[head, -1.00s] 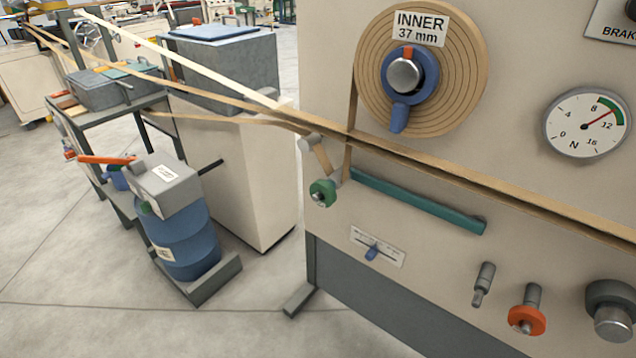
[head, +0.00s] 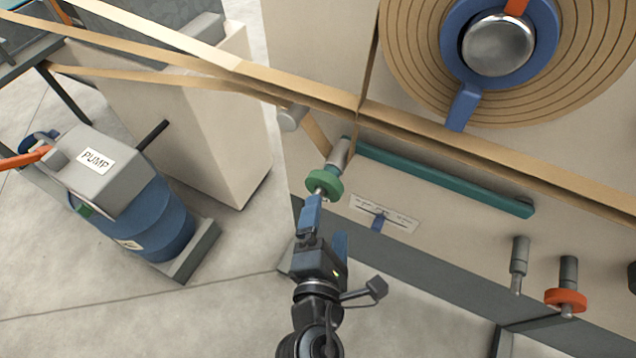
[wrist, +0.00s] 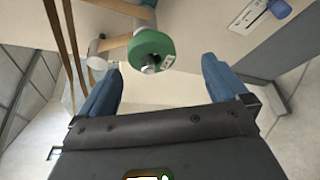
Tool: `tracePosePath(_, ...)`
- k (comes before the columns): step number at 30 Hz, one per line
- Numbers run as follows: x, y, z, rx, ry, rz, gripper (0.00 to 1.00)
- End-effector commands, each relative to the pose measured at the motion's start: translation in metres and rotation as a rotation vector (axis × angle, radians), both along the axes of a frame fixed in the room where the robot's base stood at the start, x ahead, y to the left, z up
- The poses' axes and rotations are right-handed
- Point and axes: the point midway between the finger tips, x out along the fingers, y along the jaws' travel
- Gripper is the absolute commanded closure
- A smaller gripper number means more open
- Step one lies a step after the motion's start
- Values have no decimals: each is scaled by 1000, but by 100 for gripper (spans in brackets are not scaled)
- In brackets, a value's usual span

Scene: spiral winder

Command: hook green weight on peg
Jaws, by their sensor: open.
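The green weight (head: 325,184) is a thick ring at the end of a grey cylindrical holder (head: 340,153) on the machine's front, below the tan tape. It also shows in the wrist view (wrist: 153,45), with a metal tip at its centre. My gripper (head: 326,222) is open and empty, just below and in front of the weight. In the wrist view the weight lies ahead, between the lines of the two blue fingers, apart from them. A bare grey peg (head: 520,257) sticks out of the panel at the lower right.
An orange weight (head: 566,299) hangs on a neighbouring peg. Tan tape (head: 300,97) crosses above. A blue drum pump (head: 150,215) stands left. Floor before the panel is clear.

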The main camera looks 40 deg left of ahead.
Motion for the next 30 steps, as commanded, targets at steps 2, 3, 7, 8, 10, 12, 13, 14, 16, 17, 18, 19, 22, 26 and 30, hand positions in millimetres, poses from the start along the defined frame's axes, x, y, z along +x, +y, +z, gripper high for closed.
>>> tracePosePath(2, 0, 9, 4, -21, -22, 11, 0)
tracePosePath(3, 1, 12, 4, -26, -28, 13, 0)
tracePosePath(7, 8, 17, 4, -31, -35, 14, 0)
tracePosePath(8, 11, 19, 3, -30, -34, 14, 0)
tracePosePath(10, 19, 24, 1, -30, -35, 13, 0)
tracePosePath(12, 28, 30, -1, -30, -33, 13, 0)
tracePosePath(13, 32, 32, -2, -29, -34, 13, 0)
tracePosePath(14, 35, 34, -4, -30, -33, 13, 0)
tracePosePath(16, 44, 40, -5, -29, -33, 13, 0)
tracePosePath(17, 47, 41, -6, -28, -32, 13, 0)
tracePosePath(18, 51, 44, -8, -28, -32, 13, 0)
tracePosePath(19, 53, 46, -8, -28, -32, 13, 0)
tracePosePath(22, 60, 50, -11, -28, -32, 13, 0)
tracePosePath(26, 65, 53, -12, -29, -32, 14, 0)
tracePosePath(30, 65, 53, -12, -29, -32, 14, 0)
